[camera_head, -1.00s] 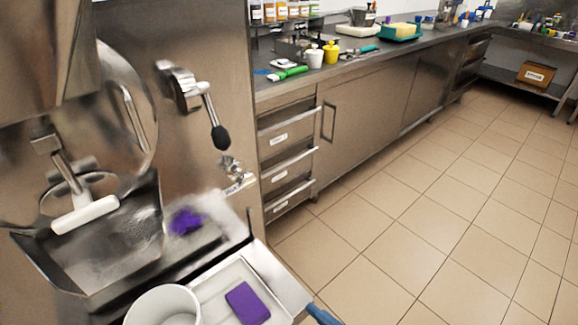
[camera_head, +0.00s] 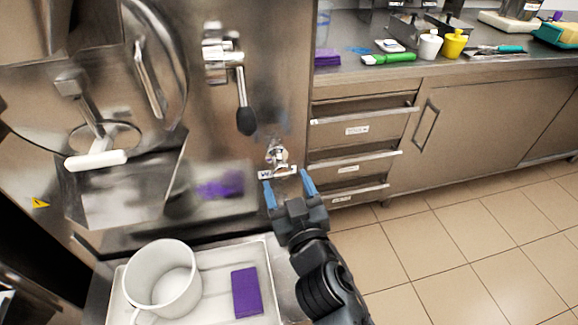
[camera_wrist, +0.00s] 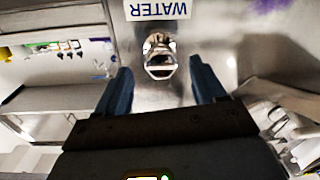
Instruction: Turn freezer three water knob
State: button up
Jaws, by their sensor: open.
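The water knob (camera_head: 278,155) is a small shiny metal tap on the steel front of the freezer, right of the black-tipped lever. In the wrist view the knob (camera_wrist: 160,62) lies ahead, between my two fingers, with a label reading WATER (camera_wrist: 157,10) beside it, upside down in that picture. My gripper (camera_head: 289,184) is open, its two blue fingers pointing at the knob from just below it in the head view. It also shows in the wrist view (camera_wrist: 160,88). The fingers look apart from the knob; the exact gap I cannot tell.
The black-tipped lever (camera_head: 246,120) hangs up and left of the knob. A white tray (camera_head: 220,262) below holds a white pitcher (camera_head: 160,280) and a purple sponge (camera_head: 246,292). Drawers (camera_head: 355,150) stand close on the right. The tiled floor (camera_head: 470,250) is clear.

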aim_at(284, 174)
jog(key=shift+x, duration=2.6)
jog(key=shift+c, duration=0.4)
jog(key=c, duration=1)
jog(key=shift+o, duration=0.2)
jog(key=shift+n, duration=0.4)
jog(key=n+p, duration=0.1)
jog(key=n, duration=0.4)
jog(key=shift+d+n, duration=0.1)
jog(key=shift+n, duration=0.2)
jog(key=n+p, duration=0.1)
jog(key=n, duration=0.5)
jog(key=shift+r+h, duration=0.1)
jog(key=shift+h, duration=0.2)
jog(key=shift+n, duration=0.3)
